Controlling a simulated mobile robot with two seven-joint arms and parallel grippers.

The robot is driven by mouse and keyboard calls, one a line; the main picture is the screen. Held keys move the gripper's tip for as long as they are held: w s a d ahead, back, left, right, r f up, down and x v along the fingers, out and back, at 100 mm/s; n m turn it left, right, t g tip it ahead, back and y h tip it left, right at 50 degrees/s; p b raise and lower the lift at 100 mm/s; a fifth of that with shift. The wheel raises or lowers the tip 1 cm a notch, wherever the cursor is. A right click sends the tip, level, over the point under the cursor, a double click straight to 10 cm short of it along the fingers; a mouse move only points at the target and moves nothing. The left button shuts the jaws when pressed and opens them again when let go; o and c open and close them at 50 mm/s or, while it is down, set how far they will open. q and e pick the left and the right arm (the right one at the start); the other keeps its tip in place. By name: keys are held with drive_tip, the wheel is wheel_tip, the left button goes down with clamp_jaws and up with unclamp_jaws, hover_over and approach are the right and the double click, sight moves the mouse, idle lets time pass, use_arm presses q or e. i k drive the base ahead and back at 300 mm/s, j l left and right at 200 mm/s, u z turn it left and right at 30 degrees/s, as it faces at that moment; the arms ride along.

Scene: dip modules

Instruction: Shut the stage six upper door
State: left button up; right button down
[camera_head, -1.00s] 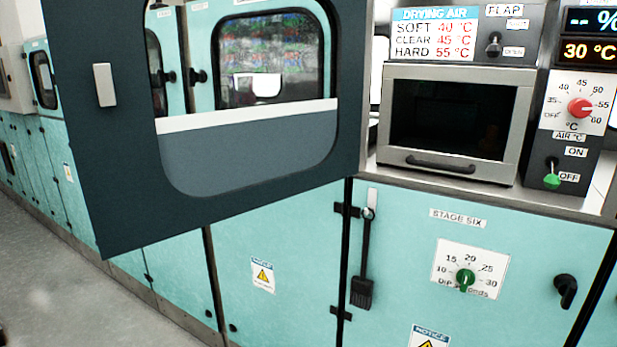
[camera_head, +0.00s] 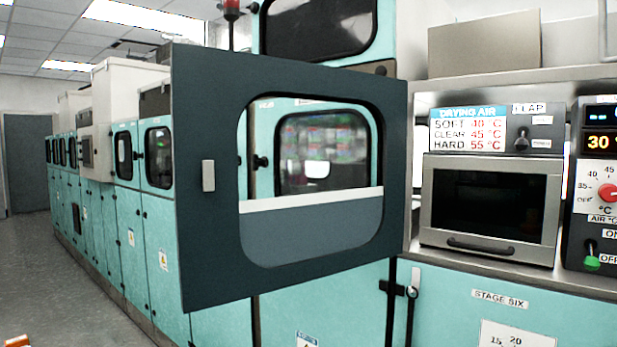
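The stage six upper door (camera_head: 212,250) stands wide open in the head view, swung out toward me and to the left of the stage six cabinet. It is a dark grey panel with a rounded window and a pale small handle (camera_head: 208,176) near its left edge. The door's hinge side is at the right, beside the drying compartment. The STAGE SIX label (camera_head: 500,299) is on the teal lower door below.
A row of teal cabinets (camera_head: 128,215) runs back along the left, with open grey floor (camera_head: 70,290) beside it. A steel-framed oven-like box (camera_head: 490,210) and control panels stand at the right. A small orange piece (camera_head: 17,341), unclear, shows at the bottom left corner.

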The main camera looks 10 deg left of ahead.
sight(230, 249)
drive_tip(key=k+z, duration=0.15)
drive_tip(key=z, duration=0.25)
drive_tip(key=k+l+z, duration=0.1)
drive_tip(key=z, duration=0.7)
drive_tip(key=j+z, duration=0.15)
drive_tip(key=z, duration=0.65)
drive_tip(key=k+j, duration=0.1)
drive_tip(key=j, duration=0.95)
drive_tip(key=k+j, duration=0.15)
drive_tip(key=j, duration=0.4)
drive_tip(key=k+j, duration=0.1)
drive_tip(key=j, duration=0.95)
drive_tip(key=k+j, duration=0.15)
drive_tip(key=j, duration=0.95)
drive_tip(key=j+z, duration=0.2)
drive_tip(key=z, duration=0.3)
drive_tip(key=k+j+z, duration=0.1)
drive_tip(key=z, duration=0.35)
